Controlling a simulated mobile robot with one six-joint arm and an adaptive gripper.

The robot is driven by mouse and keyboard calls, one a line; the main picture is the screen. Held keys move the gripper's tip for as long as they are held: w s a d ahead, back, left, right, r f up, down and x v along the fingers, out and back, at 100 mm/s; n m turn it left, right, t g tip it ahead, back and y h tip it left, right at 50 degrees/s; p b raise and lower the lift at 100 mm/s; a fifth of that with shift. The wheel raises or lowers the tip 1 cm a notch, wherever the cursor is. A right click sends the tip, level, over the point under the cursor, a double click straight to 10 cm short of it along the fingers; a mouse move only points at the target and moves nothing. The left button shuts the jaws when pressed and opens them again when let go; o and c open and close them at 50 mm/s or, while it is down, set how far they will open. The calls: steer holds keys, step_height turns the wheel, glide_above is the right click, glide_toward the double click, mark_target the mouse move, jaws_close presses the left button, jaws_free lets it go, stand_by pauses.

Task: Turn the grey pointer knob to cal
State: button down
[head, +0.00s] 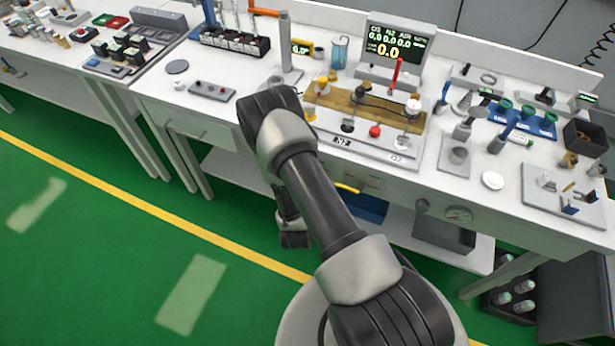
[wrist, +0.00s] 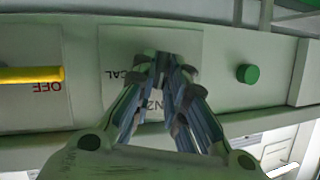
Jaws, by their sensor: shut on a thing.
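In the wrist view, my gripper (wrist: 162,70) is at a pale label plate (wrist: 185,38) on the bench's front panel. Its fingers are closed together on the grey pointer knob, which they almost wholly hide. The word CAL (wrist: 117,75) shows upside down just left of the fingertips. Part of an N2 label (wrist: 154,101) shows between the fingers. Which way the knob's pointer faces cannot be told. In the head view, my arm hides the knob and the fingers.
A yellow handle (wrist: 30,74) beside an OFF label lies left of the plate in the wrist view; the handle also shows in the head view (head: 347,188). A green button (wrist: 247,73) is on the right. The bench top (head: 262,95) above is crowded with equipment.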

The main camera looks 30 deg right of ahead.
steer(key=m+t+p, duration=0.2)
steer(key=m, duration=0.1)
steer(key=m+t+p, duration=0.1)
steer(key=m+p, duration=0.2)
steer(key=m, duration=0.1)
steer(key=f+m+t+p, duration=0.1)
steer(key=m+t+p, duration=0.1)
steer(key=m+p, duration=0.1)
steer(key=shift+s+d+m+t+h, duration=0.2)
steer(key=shift+d+m+t+h, duration=0.1)
steer(key=shift+m+h, duration=0.15)
steer(key=shift+w+f+m+p, duration=0.1)
steer(key=shift+m+p, duration=0.15)
steer(key=shift+p, duration=0.05)
steer(key=c, duration=1.6)
jaws_free()
steer(key=shift+c, duration=0.2)
steer(key=shift+o, duration=0.2)
steer(key=shift+f+b, duration=0.15)
steer(key=shift+b, duration=0.15)
